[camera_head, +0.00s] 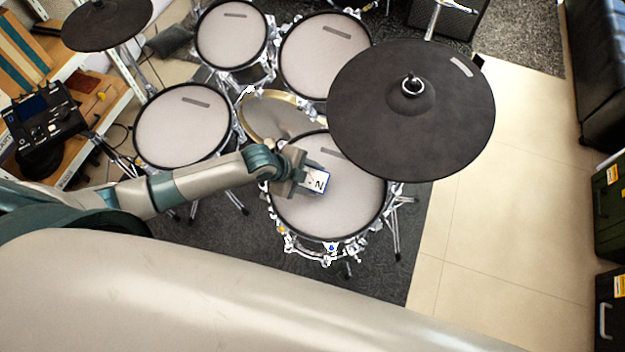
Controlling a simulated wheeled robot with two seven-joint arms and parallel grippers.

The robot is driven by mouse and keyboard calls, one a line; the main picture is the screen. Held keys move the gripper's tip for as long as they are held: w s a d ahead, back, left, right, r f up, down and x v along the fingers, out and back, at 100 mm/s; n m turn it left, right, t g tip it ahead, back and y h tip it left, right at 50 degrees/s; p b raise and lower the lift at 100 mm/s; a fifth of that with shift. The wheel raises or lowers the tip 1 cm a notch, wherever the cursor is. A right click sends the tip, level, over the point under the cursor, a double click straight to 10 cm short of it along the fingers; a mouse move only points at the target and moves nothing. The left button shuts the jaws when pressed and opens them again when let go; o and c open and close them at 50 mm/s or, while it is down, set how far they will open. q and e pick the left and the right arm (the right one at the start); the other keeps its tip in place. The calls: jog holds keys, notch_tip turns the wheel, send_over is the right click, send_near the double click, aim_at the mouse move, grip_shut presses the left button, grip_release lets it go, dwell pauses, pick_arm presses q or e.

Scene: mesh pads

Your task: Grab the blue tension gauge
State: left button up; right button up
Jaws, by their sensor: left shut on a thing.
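A small box-like thing (317,181) with a white face, dark lettering and blue edges is at the tip of my left gripper (302,178); I take it for the blue tension gauge. My left gripper is shut on it, over the white mesh pad (340,212) of the nearest drum. I cannot tell whether the gauge touches the pad. The gripper's fingers partly hide the gauge's left side. My right gripper is not in view.
A large black cymbal pad (410,130) overhangs the nearest drum's upper right. More mesh drums (182,125) stand left and behind. A drum module (42,115) is at the left by wooden shelves. Bare tiled floor (500,230) lies right; black cases (610,210) line the right edge.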

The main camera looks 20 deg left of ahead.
pick_arm(q)
notch_tip(320, 180, up, 2)
jog(key=shift+w+r+b, duration=0.1)
jog(key=shift+r+b, duration=0.1)
jog(key=shift+b, duration=0.15)
jog(key=s+d+r+b, duration=0.1)
jog(key=s+d+r, duration=0.6)
jog(key=s, duration=0.2)
jog(key=shift+s+d+b, duration=0.15)
jog(key=shift+b, duration=0.15)
